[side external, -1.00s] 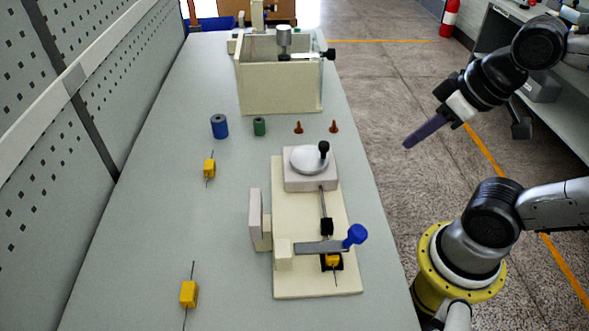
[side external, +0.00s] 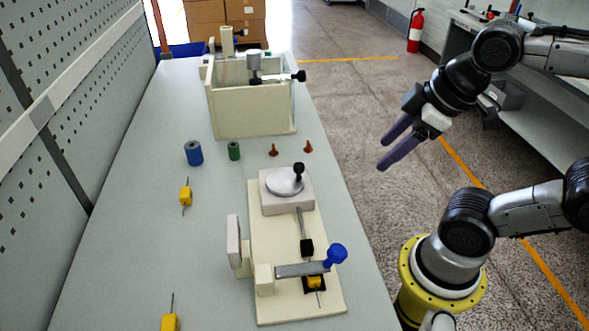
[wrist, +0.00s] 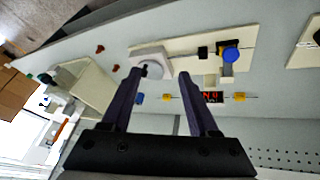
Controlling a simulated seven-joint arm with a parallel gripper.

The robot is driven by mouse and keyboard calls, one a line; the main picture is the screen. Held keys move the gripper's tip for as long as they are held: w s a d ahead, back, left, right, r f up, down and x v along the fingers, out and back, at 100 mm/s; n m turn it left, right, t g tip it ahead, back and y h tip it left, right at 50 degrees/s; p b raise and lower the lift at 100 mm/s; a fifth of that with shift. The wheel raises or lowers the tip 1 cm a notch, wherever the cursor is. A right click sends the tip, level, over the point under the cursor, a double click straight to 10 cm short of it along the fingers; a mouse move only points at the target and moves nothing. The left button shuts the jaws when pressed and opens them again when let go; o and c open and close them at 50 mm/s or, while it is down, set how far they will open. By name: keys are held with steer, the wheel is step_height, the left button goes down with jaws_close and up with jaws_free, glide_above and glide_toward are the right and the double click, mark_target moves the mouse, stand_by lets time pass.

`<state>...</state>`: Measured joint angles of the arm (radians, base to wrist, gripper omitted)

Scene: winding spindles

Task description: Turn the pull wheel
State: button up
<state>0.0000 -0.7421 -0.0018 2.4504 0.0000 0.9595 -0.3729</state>
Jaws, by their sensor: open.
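The pull wheel (side external: 285,181) is a round silver disc with an upright black knob (side external: 299,169), on a grey block at the far end of a cream base plate (side external: 330,300). The wheel also shows in the wrist view (wrist: 152,68), partly behind a finger. A rod runs from the block to a black slider (side external: 306,247). A lever with a blue knob (side external: 336,254) crosses over a yellow part (side external: 314,282) near the plate's front. My gripper (side external: 382,152) is open and empty, in the air right of the wheel, beyond the bench edge and apart from it.
A cream open box (side external: 253,112) stands at the back. A blue spool (side external: 193,153), a green spool (side external: 234,151) and two orange-brown cones (side external: 273,150) stand before it. Yellow parts with wires (side external: 185,196) lie on the left. A perforated panel (side external: 60,110) borders the bench.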

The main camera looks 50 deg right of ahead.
steer(key=w+r+n+g, duration=0.1)
steer(key=w+r+n, duration=0.35)
steer(key=n, duration=0.25)
steer(key=n+g, duration=0.4)
steer(key=n, duration=0.3)
glide_above(299, 165)
step_height(299, 165, down, 5)
step_height(299, 165, down, 14)
steer(key=shift+f, duration=0.1)
steer(key=shift+c, duration=0.3)
jaws_close()
